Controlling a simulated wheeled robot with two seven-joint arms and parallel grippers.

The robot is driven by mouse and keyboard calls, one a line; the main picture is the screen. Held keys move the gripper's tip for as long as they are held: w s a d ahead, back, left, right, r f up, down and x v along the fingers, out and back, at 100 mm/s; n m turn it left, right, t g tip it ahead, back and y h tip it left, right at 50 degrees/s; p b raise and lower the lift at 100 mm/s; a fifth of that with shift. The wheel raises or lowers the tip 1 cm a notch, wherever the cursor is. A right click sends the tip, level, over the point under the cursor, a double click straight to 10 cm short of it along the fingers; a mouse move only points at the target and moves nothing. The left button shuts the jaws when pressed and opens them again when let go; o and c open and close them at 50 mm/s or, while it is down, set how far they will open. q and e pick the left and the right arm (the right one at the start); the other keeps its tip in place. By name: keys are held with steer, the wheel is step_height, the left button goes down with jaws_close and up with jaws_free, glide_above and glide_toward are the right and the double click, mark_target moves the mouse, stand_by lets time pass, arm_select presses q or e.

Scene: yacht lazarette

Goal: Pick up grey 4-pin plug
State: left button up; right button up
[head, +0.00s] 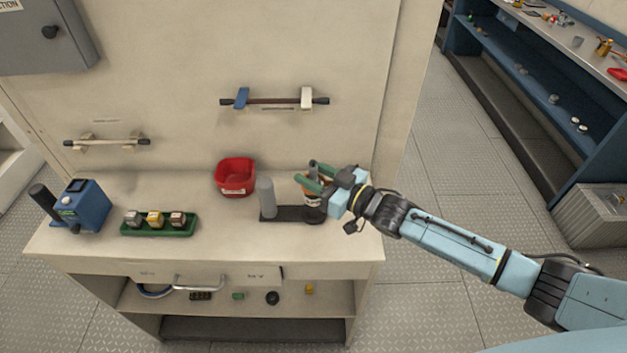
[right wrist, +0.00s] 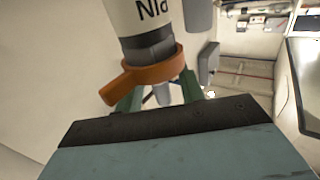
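A small grey block (head: 133,219), seemingly the grey plug, sits at the left end of a green tray (head: 160,232) on the counter; its pins are too small to tell. My right gripper (head: 305,170) is well to the right of it, over a white and orange container (head: 314,201) on a dark base. Its green fingers stand apart. In the right wrist view the fingers (right wrist: 162,96) show below the container's orange collar (right wrist: 150,78), which hides part of them; contact cannot be made out. My left gripper is not in view.
A yellow block (head: 155,219) and a brownish block (head: 178,219) share the tray. A blue device (head: 82,206) stands left of it. A red bin (head: 235,177) and an upright grey cylinder (head: 266,197) stand between tray and gripper. Bare counter lies in front of the bin.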

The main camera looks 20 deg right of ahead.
jaws_close()
